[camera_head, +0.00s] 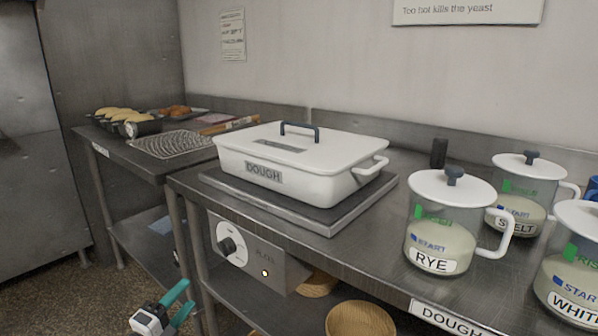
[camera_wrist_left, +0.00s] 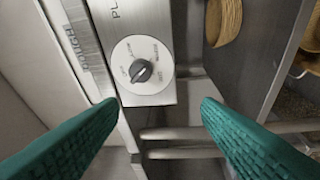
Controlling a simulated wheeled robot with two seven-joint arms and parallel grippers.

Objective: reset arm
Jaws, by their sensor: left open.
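My left gripper (camera_head: 181,306), with teal fingers, is low at the bottom left of the head view, in front of the steel counter (camera_head: 330,252). In the left wrist view its two teal fingers (camera_wrist_left: 160,135) stand wide apart with nothing between them. The control dial (camera_head: 226,246) on the counter's front panel is up and to the right of it in the head view. The dial also shows in the left wrist view (camera_wrist_left: 142,71), beyond the fingers and apart from them. My right gripper is in neither view.
A white lidded dough box (camera_head: 290,185) stands on a dark plate on the counter. Jars labelled RYE (camera_head: 438,245) and SPELT (camera_head: 520,210) stand at right. Baskets (camera_head: 360,320) sit on the lower shelf. Floor (camera_head: 70,285) is clear at left.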

